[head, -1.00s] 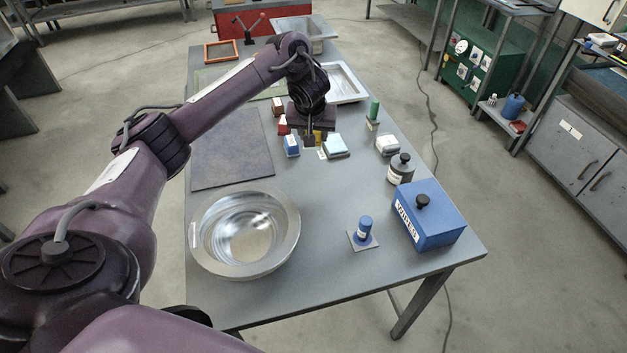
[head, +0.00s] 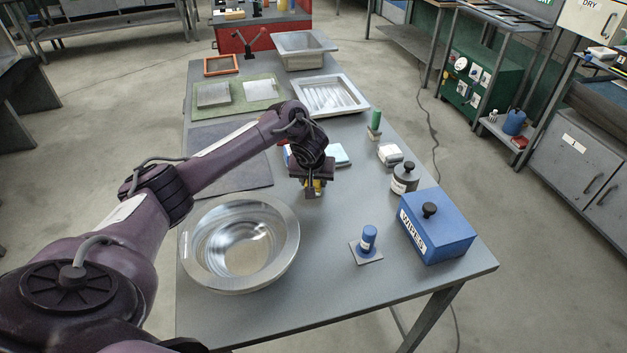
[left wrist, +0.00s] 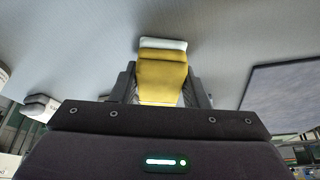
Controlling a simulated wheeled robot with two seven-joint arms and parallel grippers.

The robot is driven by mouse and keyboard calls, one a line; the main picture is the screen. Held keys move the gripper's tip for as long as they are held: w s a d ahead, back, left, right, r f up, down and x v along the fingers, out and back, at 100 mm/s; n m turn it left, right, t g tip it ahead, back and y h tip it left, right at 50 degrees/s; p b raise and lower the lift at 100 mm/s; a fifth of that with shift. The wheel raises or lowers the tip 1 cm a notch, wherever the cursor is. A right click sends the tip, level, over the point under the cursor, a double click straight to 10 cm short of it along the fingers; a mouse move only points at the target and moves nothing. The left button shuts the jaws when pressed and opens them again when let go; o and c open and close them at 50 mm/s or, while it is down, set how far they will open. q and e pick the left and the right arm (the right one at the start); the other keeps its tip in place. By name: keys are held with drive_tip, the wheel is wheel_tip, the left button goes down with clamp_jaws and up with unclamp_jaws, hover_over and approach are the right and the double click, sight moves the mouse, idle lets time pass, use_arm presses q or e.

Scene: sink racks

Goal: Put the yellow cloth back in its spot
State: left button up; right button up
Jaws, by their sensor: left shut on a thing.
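The yellow cloth (left wrist: 162,76) is between the fingers of my left gripper (left wrist: 160,88) in the left wrist view, with a pale band along its far edge. In the head view my left gripper (head: 312,190) points down over the middle of the table, shut on the cloth, and only a bit of yellow (head: 317,184) shows. I cannot tell how high it is above the table. A white-topped blue block (head: 341,155) stands just behind the gripper. The cloth's spot cannot be told for certain. My right gripper is not in view.
A steel bowl (head: 282,262) stands at front left, a dark mat (head: 258,178) behind it. A blue wipes box (head: 452,238), a blue bottle on a pad (head: 368,240) and a grey jar (head: 404,178) stand at right. Bare table (head: 325,285) lies between bowl and blue bottle.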

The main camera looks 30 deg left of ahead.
use_arm(q)
drive_tip(key=o, duration=0.9)
drive_tip(key=shift+f, duration=0.15)
drive_tip(key=shift+o, duration=0.2)
drive_tip(key=shift+r, duration=0.2)
drive_tip(key=p+v, duration=0.1)
drive_tip(key=v, duration=0.5)
drive_tip(key=shift+r, duration=0.15)
drive_tip(key=p+v, duration=0.5)
drive_tip(key=shift+s+d+r, duration=0.15)
drive_tip(key=shift+s+r, duration=0.1)
drive_tip(key=shift+r, duration=0.05)
